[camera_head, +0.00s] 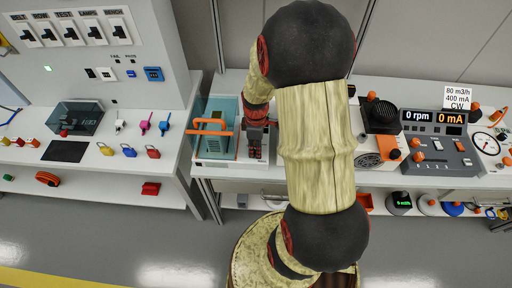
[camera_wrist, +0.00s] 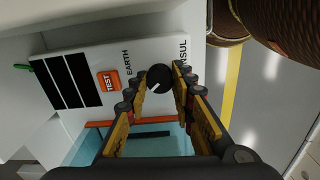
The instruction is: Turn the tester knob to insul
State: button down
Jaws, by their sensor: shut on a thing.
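The tester shows in the head view as a light box with a teal case (camera_head: 222,108) and an orange handle (camera_head: 212,125). In the wrist view its white panel (camera_wrist: 85,50) carries an orange TEST button (camera_wrist: 107,81) and the labels EARTH and INSUL. The black round tester knob (camera_wrist: 159,77) has a short white pointer mark on its lower-left part, aimed at neither label's middle. My gripper (camera_wrist: 161,88) is shut on the knob, with one finger on each side. In the head view my gripper (camera_head: 256,138) is at the tester's right side, and my arm hides what lies beyond.
Left of the tester, a bench holds a dark transparent box (camera_head: 78,117) and several coloured padlocks. To the right stand an orange-and-black device (camera_head: 380,137) and a grey control unit (camera_head: 440,155). A shelf with small items runs below the bench.

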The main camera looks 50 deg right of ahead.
jog(key=m+p, duration=0.3)
jog(key=m, duration=0.2)
jog(key=shift+r+m, duration=0.1)
jog(key=shift+m, duration=0.3)
jog(key=m+p, duration=0.3)
jog(key=m, duration=0.2)
jog(key=shift+m, duration=0.3)
jog(key=m+p, duration=0.2)
jog(key=m, duration=0.4)
jog(key=m+p, duration=0.1)
jog(key=m, duration=0.4)
jog(key=shift+m, duration=0.4)
jog(key=c, duration=1.5)
grip_release()
